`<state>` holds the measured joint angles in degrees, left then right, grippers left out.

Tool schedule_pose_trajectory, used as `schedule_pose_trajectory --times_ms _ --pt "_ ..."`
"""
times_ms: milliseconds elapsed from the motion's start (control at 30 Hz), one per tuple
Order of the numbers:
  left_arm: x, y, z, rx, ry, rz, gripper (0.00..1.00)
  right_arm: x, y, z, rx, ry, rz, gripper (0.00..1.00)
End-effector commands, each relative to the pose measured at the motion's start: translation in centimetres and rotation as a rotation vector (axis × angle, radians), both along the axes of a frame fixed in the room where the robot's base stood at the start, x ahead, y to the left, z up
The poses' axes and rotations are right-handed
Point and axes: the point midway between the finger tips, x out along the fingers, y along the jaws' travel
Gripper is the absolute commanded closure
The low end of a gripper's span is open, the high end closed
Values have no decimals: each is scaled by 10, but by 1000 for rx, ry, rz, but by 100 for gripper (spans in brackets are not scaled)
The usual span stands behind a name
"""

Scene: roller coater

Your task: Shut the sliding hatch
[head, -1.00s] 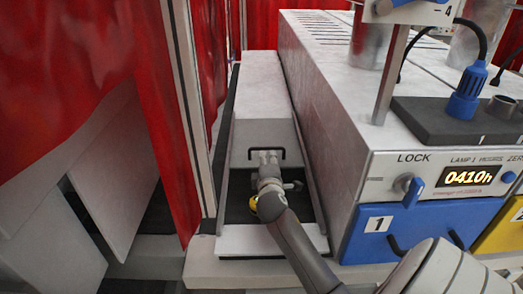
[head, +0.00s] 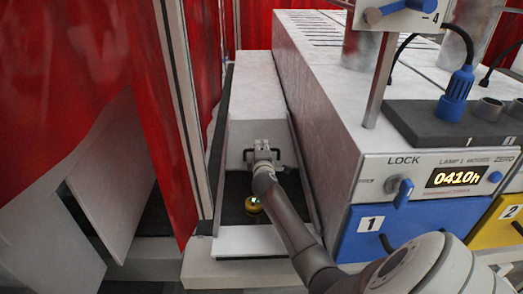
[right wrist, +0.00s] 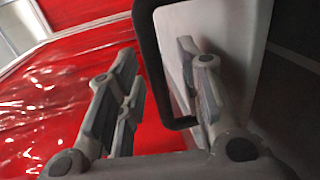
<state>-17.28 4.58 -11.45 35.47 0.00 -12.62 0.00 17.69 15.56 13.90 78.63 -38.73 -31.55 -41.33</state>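The sliding hatch (head: 256,95) is a long pale box cover between two rails, left of the machine. Its front face carries a black U-shaped handle (head: 246,155). A dark opening (head: 234,192) lies in front of the hatch, behind a white front sill. My right gripper (head: 262,150) is at the handle. In the right wrist view, the black handle bar (right wrist: 150,60) runs between the fingers of my right gripper (right wrist: 160,95). One finger is inside the handle loop, and a gap shows between the other finger and the bar. My left gripper is out of view.
The grey machine body (head: 320,110) stands close on the right, with a blue drawer (head: 350,238) and a lock knob (head: 403,192). A yellow round item (head: 253,206) sits in the opening below my arm. Red curtains (head: 165,130) and a post hem the left.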

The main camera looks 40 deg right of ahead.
Motion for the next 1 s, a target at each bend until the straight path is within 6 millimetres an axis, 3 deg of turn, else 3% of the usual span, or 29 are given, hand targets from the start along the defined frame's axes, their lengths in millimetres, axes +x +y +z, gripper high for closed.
schedule_pose_trajectory --times_ms 333,600,1000 --pt "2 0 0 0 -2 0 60 2 -1 0 0 0 0 68" --pt "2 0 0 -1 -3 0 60 1 -1 0 0 0 0 100" --pt "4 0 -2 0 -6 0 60 3 -1 -1 0 0 0 100"
